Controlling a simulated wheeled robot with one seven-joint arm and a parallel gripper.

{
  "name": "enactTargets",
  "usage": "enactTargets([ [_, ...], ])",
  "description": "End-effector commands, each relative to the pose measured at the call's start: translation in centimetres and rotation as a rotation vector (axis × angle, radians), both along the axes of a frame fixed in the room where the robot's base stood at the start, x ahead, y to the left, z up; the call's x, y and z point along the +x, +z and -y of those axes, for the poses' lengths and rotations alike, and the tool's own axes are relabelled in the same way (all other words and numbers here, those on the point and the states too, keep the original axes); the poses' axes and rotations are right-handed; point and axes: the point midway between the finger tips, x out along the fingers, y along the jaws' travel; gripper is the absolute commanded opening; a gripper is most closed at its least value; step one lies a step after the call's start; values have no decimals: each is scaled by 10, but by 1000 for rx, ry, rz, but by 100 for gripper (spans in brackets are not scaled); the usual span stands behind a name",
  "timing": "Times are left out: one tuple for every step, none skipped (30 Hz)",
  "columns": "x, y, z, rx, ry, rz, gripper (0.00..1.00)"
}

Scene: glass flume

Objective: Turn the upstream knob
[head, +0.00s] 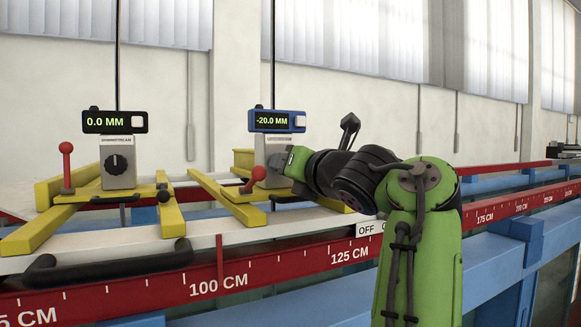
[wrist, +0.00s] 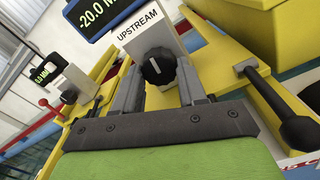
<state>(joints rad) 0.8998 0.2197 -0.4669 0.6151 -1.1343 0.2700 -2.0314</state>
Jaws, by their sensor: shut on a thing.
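The upstream knob (wrist: 158,66) is black and round with a ridged grip, on a grey post labelled UPSTREAM (wrist: 140,25). My gripper (wrist: 157,74) is shut on this knob, one finger on each side in the wrist view. In the head view my gripper (head: 280,163) reaches the right-hand gauge post from the right and hides the knob. The blue-framed display (head: 277,121) above it reads -20.0 MM.
A second post has a black knob (head: 119,164) and a black display (head: 115,121) reading 0.0 MM. Red-knobbed levers (head: 66,148) (head: 258,174) and yellow frames (head: 165,205) stand near. A red scale rail (head: 280,268) runs along the front.

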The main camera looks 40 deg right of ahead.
Motion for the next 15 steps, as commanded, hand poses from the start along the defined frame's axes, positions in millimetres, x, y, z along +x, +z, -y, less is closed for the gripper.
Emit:
enactTargets([
  [1,-3,0,4,2,-8,11],
  [1,-3,0,4,2,-8,11],
  [1,-3,0,4,2,-8,11],
  [1,-3,0,4,2,-8,11],
  [1,-3,0,4,2,-8,11],
  [1,-3,0,4,1,-7,47],
  [1,-3,0,4,1,-7,52],
  [1,-2,0,4,1,-6,56],
  [1,-2,0,4,0,-5,62],
  [0,-2,0,4,1,-5,67],
  [0,-2,0,3,1,-4,67],
  [0,-2,0,3,1,-3,67],
  [0,-1,0,3,1,-3,67],
  [0,-1,0,3,1,-3,67],
  [0,-1,0,2,0,-3,67],
])
